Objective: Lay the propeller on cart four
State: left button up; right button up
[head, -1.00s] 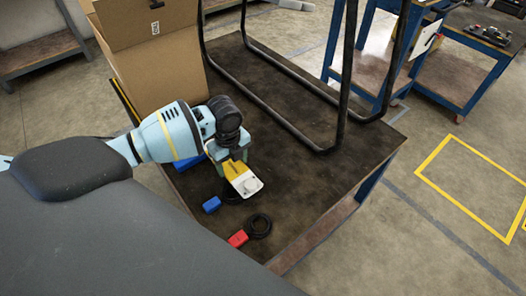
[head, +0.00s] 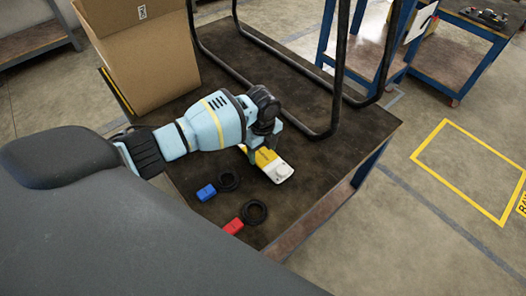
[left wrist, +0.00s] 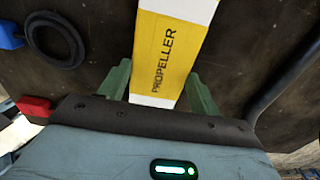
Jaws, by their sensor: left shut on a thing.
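The propeller (head: 282,172) is a flat yellow-and-white piece, lettered PROPELLER in the left wrist view (left wrist: 172,45). My left gripper (head: 264,152) is shut on it, with the green fingers at either side of its yellow part in the left wrist view (left wrist: 160,88). The propeller is over the dark worktop (head: 308,168); I cannot tell whether it touches. In the head view the gripper partly covers it. No cart number is readable, so I cannot tell which one is cart four. My right gripper is not in view.
A blue cable end (head: 206,192) and a red cable end (head: 233,226), each with a black ring, lie left of the propeller. A black tube frame (head: 330,75) and a cardboard box (head: 150,65) stand on the worktop. Blue carts (head: 445,65) stand at the upper right, beyond open floor.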

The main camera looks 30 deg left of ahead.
aim_at(262, 154)
pick_arm(q)
jog(key=shift+f, duration=0.45)
jog(key=shift+f, duration=0.15)
jog(key=o, duration=1)
jog(key=shift+o, duration=0.2)
jog(key=shift+r, duration=0.4)
notch_tip(262, 154, up, 12)
jog(key=p, duration=0.1)
jog(key=shift+f+p, duration=0.2)
jog(key=shift+p, duration=0.2)
